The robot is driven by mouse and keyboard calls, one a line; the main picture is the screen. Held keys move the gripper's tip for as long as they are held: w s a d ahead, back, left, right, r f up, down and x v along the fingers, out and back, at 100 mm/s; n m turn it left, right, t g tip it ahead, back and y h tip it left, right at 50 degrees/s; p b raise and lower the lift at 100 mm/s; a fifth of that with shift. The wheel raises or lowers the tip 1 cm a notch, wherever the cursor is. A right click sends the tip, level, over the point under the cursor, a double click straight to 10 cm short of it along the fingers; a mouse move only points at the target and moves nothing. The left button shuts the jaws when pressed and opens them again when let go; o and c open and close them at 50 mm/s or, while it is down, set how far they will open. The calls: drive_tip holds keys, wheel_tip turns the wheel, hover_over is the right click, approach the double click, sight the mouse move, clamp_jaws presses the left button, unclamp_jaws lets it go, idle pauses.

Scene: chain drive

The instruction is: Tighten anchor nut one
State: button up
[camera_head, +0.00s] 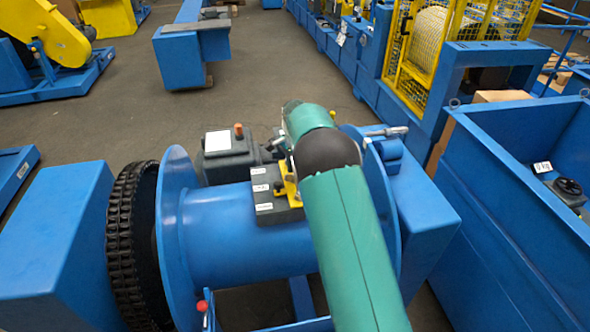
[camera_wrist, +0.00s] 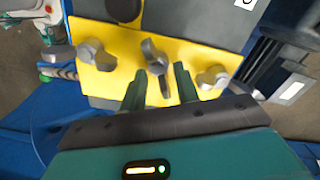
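No marking shows which is anchor nut one. My gripper (camera_wrist: 160,84) has its two green fingers apart, pointing at the plate just below the middle nut. Nothing is seen clamped between them; whether they touch anything I cannot tell. In the head view the yellow plate (camera_head: 289,186) shows partly beside my green arm, which hides the nuts and my gripper.
The plate sits by a dark box with white labels (camera_head: 274,200) on a blue drum (camera_head: 235,240). A black chain (camera_head: 128,240) runs around the drum's left end. A grey box with an orange knob (camera_head: 228,150) stands behind. A blue bin (camera_head: 510,200) is at right.

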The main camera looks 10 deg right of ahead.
wheel_tip(320, 180, up, 14)
drive_tip(key=shift+w+d, duration=0.15)
drive_tip(key=shift+w, duration=0.05)
idle(0.4)
drive_tip(key=shift+f, duration=0.15)
drive_tip(key=shift+n, duration=0.6)
drive_tip(key=f, duration=0.4)
drive_tip(key=a+f, duration=0.1)
drive_tip(key=f, duration=0.4)
drive_tip(key=s+f, duration=0.1)
drive_tip(key=f, duration=0.4)
drive_tip(key=shift+a+f, duration=0.2)
drive_tip(key=shift+s, duration=0.1)
